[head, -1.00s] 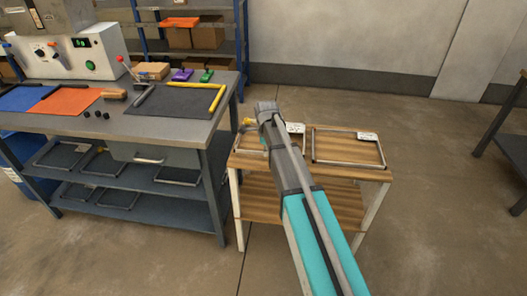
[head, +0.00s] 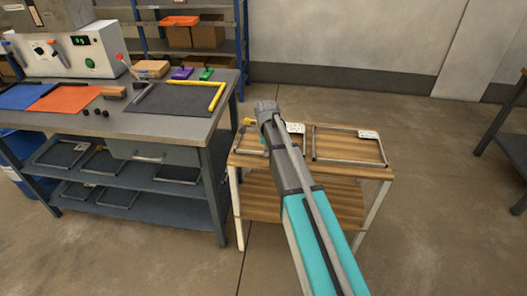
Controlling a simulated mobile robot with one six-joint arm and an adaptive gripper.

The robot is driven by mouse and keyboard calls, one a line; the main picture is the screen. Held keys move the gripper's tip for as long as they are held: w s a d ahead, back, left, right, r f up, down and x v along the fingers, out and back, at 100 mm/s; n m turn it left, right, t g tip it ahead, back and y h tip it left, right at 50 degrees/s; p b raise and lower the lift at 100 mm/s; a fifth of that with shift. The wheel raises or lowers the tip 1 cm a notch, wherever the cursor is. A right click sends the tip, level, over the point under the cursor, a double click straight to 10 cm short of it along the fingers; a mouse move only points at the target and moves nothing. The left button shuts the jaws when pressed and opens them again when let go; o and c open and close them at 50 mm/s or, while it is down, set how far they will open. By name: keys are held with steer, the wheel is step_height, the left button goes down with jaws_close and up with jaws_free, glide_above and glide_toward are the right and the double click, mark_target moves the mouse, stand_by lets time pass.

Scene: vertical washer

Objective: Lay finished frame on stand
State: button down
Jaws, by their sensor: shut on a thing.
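The stand (head: 345,175) is a small wooden-topped table with pale legs and a lower shelf. A grey metal frame (head: 247,152) is at the left part of its top, partly hidden by my arm; I cannot tell whether it touches the wood. A second grey rectangular frame (head: 347,162) with a white label lies flat on the right part. My gripper (head: 252,124) is over the stand's back left, mostly hidden behind my wrist. It is shut on the left frame, though the fingertips are not clearly seen.
A grey workbench (head: 165,124) stands close on the left, with mats, a yellow L-shaped piece (head: 219,95) and a control box (head: 75,50). Several frames lie on its lower shelves. A blue rack (head: 240,50) is behind. Floor on the right is clear up to another table (head: 512,145).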

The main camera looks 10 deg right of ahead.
steer(key=shift+s+f, duration=0.1)
steer(key=shift+f, duration=0.05)
stand_by(0.3)
steer(key=c, duration=0.7)
jaws_free()
steer(key=shift+s+r+p, duration=0.15)
steer(key=shift+r+p, duration=3.8)
steer(key=shift+r, duration=0.1)
